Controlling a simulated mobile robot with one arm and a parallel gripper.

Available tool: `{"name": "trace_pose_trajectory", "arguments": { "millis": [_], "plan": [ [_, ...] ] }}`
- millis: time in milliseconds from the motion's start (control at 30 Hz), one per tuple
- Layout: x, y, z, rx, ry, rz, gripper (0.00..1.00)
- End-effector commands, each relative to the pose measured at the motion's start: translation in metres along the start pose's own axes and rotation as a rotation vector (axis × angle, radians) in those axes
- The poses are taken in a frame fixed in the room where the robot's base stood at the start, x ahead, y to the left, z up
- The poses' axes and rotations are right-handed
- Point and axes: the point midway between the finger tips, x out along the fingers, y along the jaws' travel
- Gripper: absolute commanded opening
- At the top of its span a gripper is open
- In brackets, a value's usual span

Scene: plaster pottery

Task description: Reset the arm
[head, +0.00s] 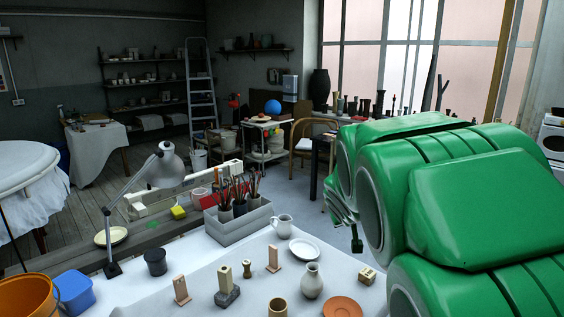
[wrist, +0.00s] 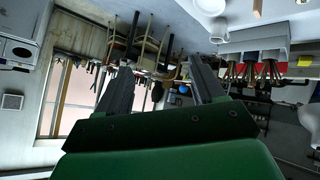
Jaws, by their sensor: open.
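My green arm fills the right side of the head view, folded up close to the camera. My gripper (wrist: 162,70) shows in the wrist view as two dark fingers spread well apart, with nothing between them. In the head view, part of my gripper (head: 345,215) shows at the arm's left edge, above the far right part of the white table (head: 185,262). It touches nothing that I can see. The wrist view is turned over, so the room appears upside down in it.
The table holds a white vase (head: 312,281), a terracotta saucer (head: 343,307), a white plate (head: 304,249), a pitcher (head: 283,226) and a grey brush box (head: 238,224). A desk lamp (head: 160,168) stands at the left. A chair (head: 314,137) stands behind.

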Motion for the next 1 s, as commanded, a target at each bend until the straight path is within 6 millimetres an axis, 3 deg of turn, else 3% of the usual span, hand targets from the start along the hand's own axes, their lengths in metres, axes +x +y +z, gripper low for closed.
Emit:
{"name": "trace_pose_trajectory", "arguments": {
  "millis": [133, 367, 800, 1000],
  "plan": [
    [-0.036, 0.014, 0.040, 0.059, -0.121, 0.017, 0.68],
    [-0.094, 0.013, 0.107, 0.130, -0.319, -0.012, 0.68],
    [-0.214, -0.027, 0.253, 0.173, -0.703, -0.162, 0.68],
    [-0.268, -0.051, 0.311, 0.169, -0.856, -0.249, 0.68]
  ]
}}
